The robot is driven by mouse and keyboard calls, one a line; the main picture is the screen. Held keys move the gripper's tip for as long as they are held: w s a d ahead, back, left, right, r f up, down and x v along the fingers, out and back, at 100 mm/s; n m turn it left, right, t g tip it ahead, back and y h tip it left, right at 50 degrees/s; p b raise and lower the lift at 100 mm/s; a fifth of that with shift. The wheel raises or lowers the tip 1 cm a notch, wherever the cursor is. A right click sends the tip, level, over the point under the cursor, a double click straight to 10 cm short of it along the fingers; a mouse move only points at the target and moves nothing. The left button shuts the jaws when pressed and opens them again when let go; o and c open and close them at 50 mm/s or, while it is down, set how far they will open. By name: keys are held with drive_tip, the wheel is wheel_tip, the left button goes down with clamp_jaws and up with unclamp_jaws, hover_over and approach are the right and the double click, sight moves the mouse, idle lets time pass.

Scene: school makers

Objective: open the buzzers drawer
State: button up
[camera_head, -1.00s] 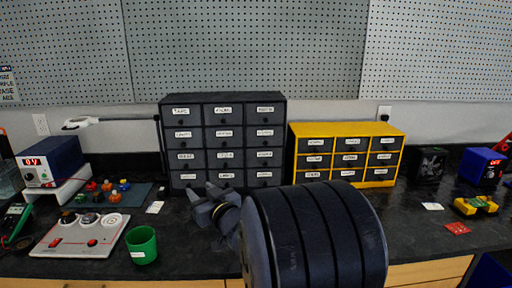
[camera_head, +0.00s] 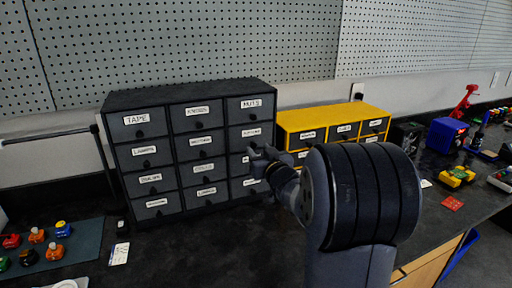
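A dark grey cabinet (camera_head: 190,92) stands against the wall with several rows of labelled drawers in three columns. Its top row shows TAPE at the left (camera_head: 137,124) and NUTS at the right (camera_head: 251,106). Most other labels are too small or blurred to read, and I cannot tell which drawer is marked buzzers. All the visible drawer fronts look flush. My gripper (camera_head: 262,158) is in front of the cabinet's right column, over its lower drawers, and partly hides them. Whether it touches the cabinet, or is open or shut, I cannot tell.
A yellow cabinet (camera_head: 330,115) with dark drawers stands just right of the grey one, partly behind my arm. A mat (camera_head: 75,246) with small coloured parts and a white card (camera_head: 119,253) lie at the left. The dark worktop (camera_head: 210,245) is clear before the grey cabinet.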

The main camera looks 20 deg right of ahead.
sight(254, 145)
drive_tip(key=shift+w+a, duration=0.1)
drive_tip(key=shift+w, duration=1.5)
clamp_jaws()
